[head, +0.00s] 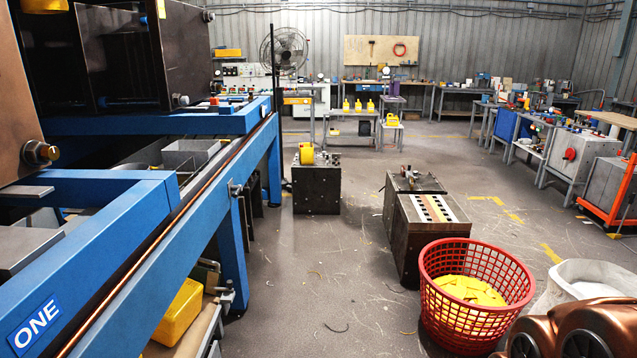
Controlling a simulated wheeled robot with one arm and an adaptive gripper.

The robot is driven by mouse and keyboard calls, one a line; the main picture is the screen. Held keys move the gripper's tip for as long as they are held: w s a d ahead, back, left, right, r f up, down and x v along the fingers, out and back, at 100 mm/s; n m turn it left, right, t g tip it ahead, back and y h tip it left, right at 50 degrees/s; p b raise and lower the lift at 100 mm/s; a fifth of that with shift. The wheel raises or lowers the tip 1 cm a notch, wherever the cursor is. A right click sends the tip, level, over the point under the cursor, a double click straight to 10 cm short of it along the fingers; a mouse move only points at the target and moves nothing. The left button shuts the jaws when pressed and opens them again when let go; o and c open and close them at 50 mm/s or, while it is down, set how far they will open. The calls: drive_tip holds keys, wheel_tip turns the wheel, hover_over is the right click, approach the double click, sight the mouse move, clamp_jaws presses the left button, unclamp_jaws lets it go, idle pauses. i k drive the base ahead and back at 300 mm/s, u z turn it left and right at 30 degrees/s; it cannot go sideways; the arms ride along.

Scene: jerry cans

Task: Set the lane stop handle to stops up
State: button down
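I cannot single out the lane stop handle for certain in the head view. A small metal fitting (236,189) sticks out of the side of the blue machine frame (215,210), at the left of the view. A metal clamp-like part (226,293) shows lower down by the frame's leg. Both are too small to read a setting, and no "stops up" mark is legible. A plate reading "ONE" (36,325) is on the near end of the frame. My gripper is not in view.
A red basket (442,315) of yellow pieces stands at the lower right beside a white tub (590,279). A dark block with a striped top (431,245) and another dark block (317,189) stand on the floor. The floor between machine and basket is mostly clear.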

sight(239, 188)
drive_tip(key=u, duration=0.5)
drive_tip(key=i, duration=1.8)
drive_tip(key=u, duration=1.05)
drive_tip(key=i, duration=1.3)
drive_tip(key=u, duration=0.15)
